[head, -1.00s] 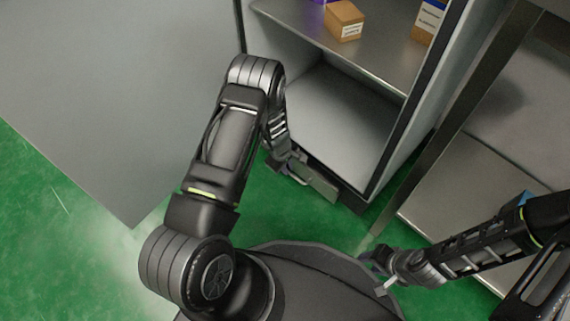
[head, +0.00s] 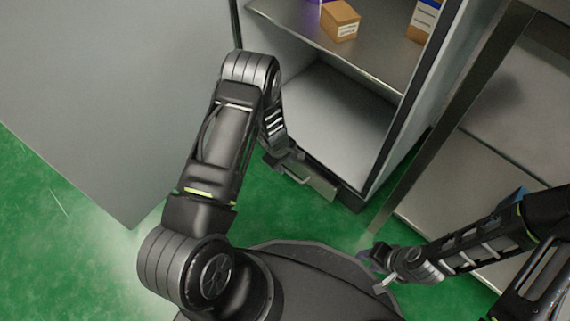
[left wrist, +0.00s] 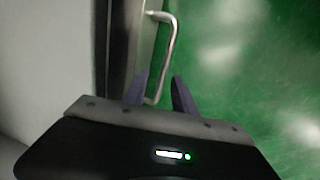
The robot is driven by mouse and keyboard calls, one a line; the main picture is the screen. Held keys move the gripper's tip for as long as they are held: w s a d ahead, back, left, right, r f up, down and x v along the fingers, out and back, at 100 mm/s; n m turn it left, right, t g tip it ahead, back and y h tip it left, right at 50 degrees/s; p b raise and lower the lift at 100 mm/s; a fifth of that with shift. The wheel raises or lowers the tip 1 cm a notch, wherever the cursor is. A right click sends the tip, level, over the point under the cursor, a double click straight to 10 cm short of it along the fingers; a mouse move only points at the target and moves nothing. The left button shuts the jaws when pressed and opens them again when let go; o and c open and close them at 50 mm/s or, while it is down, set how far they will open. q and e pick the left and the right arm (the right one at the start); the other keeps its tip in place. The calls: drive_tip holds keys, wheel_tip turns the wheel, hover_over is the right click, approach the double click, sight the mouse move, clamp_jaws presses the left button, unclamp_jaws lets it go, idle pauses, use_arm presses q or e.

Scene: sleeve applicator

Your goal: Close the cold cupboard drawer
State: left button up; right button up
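The cold cupboard (head: 342,115) stands with its large grey door (head: 110,100) swung open at the left. Low at its base is the drawer (head: 318,186), with a light grey front and a bar handle (head: 297,178). How far the drawer sticks out is hard to tell. My left gripper (head: 289,164) is down at the drawer front by the handle. In the left wrist view its two fingers (left wrist: 159,92) are apart, with the lower end of the silver handle (left wrist: 170,45) between them; contact is unclear. My right gripper (head: 374,264) is low at the right, away from the drawer, its fingers too small to judge.
A brown box (head: 340,20) and a white-labelled box (head: 424,20) stand on the cupboard shelf (head: 375,50). A metal rack (head: 455,175) stands close at the right. Green floor (head: 75,220) shows clear at the lower left.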

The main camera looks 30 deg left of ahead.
use_arm(q)
wheel_tip(320, 180, up, 6)
drive_tip(key=s+p, duration=0.1)
drive_tip(key=p, duration=0.1)
drive_tip(key=shift+a+r, duration=0.15)
idle(0.4)
